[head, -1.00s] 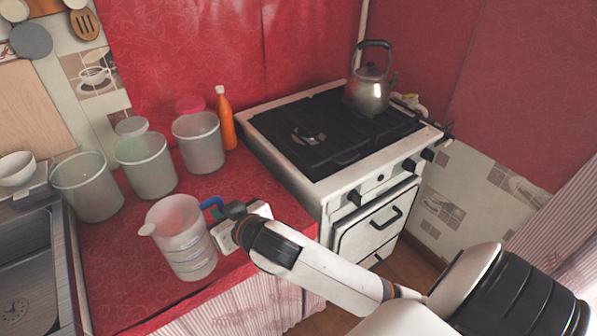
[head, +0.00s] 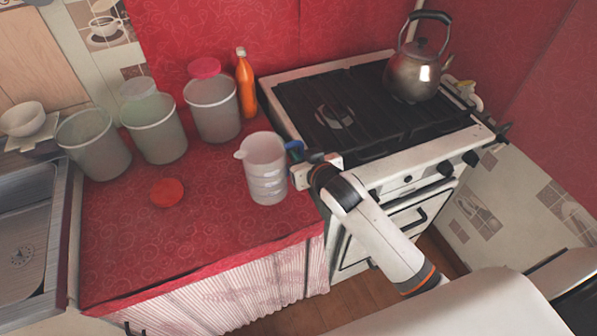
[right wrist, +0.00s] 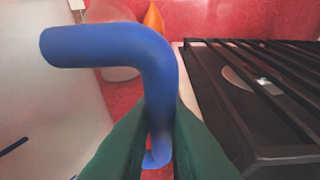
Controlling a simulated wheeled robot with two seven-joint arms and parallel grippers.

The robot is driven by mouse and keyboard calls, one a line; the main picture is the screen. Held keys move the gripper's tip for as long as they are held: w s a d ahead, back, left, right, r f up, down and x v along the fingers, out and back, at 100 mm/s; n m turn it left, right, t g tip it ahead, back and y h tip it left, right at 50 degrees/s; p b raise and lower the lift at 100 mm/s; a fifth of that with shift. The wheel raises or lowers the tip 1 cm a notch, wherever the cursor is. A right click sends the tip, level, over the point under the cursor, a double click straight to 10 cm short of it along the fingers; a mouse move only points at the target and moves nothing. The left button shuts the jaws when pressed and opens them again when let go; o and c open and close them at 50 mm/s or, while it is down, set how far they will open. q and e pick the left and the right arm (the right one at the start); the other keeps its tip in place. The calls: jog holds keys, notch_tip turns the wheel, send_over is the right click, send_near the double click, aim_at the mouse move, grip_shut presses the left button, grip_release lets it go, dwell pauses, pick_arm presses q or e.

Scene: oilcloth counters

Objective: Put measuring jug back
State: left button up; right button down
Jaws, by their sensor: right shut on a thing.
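The measuring jug (head: 266,170) is translucent white with a blue handle (head: 294,146). It is upright over the right part of the red counter, near the stove's left edge; I cannot tell whether its base touches the cloth. My right gripper (head: 313,160) is shut on the blue handle from the right. In the right wrist view the green fingers (right wrist: 160,150) close around the lower part of the handle (right wrist: 150,60), with the jug's wall (right wrist: 40,120) at the left. My left gripper is not in view.
Several grey canisters (head: 94,145) stand along the back, with an orange bottle (head: 245,84). A red round lid (head: 167,192) lies on the counter (head: 130,240). The stove (head: 360,110) with a kettle (head: 413,72) is at the right, the sink (head: 25,240) at the left. The counter's front middle is clear.

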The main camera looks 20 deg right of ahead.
jog(key=shift+f, duration=2.45)
jog(key=c, duration=1.4)
grip_release()
jog(key=shift+f, duration=0.1)
jog(key=v, duration=1.2)
jog(key=shift+b, duration=0.3)
